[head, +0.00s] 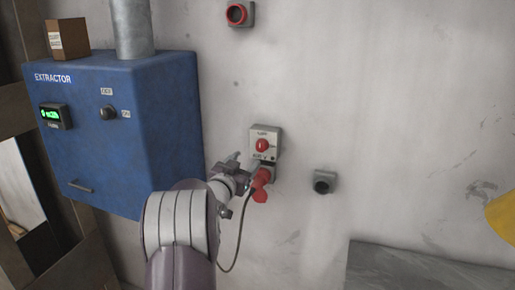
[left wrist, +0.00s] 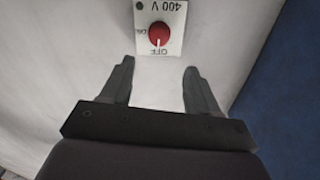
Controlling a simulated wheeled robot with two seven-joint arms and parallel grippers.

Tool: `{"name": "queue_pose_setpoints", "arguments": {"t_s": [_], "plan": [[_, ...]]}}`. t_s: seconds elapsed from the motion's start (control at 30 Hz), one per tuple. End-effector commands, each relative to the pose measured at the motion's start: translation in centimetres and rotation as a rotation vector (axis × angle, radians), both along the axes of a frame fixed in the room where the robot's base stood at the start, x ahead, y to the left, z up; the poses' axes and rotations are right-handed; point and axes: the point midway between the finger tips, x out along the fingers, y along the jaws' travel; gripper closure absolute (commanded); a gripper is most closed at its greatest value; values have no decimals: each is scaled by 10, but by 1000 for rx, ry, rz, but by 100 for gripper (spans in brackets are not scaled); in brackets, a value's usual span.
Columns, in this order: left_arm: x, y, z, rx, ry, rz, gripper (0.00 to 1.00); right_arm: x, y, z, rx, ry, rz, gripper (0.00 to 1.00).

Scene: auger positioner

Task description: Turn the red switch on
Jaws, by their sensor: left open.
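The red switch (head: 262,145) is a round red knob on a light grey box (head: 275,132) fixed to the wall. It also shows upside down in the left wrist view (left wrist: 158,33), where a pale mark on the knob points to the OFF label (left wrist: 159,51). My left gripper (head: 243,163) is below and a little left of the switch in the head view. In the left wrist view its two fingers (left wrist: 159,78) are spread with nothing between them, and the knob lies beyond the tips, apart from them. My right gripper is in neither view.
A red plug (head: 261,184) with a black cable sits under the switch box, close to my left gripper. A blue extractor cabinet (head: 165,130) stands left. A grey socket (head: 325,181) is to the right, and a red-ringed one (head: 238,14) is above.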

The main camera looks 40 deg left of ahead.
Motion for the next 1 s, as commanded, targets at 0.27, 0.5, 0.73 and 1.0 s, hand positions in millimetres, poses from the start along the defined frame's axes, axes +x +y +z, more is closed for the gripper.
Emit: {"name": "queue_pose_setpoints", "arguments": {"t_s": [0.27,0.5,0.73,1.0], "plan": [[67,18,2,-2,2,-1,39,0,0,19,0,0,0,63],[88,24,1,-1,3,1,39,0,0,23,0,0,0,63],[89,25,0,-2,2,1,39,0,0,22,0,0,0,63],[88,24,0,-2,2,1,95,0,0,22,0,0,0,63]]}}
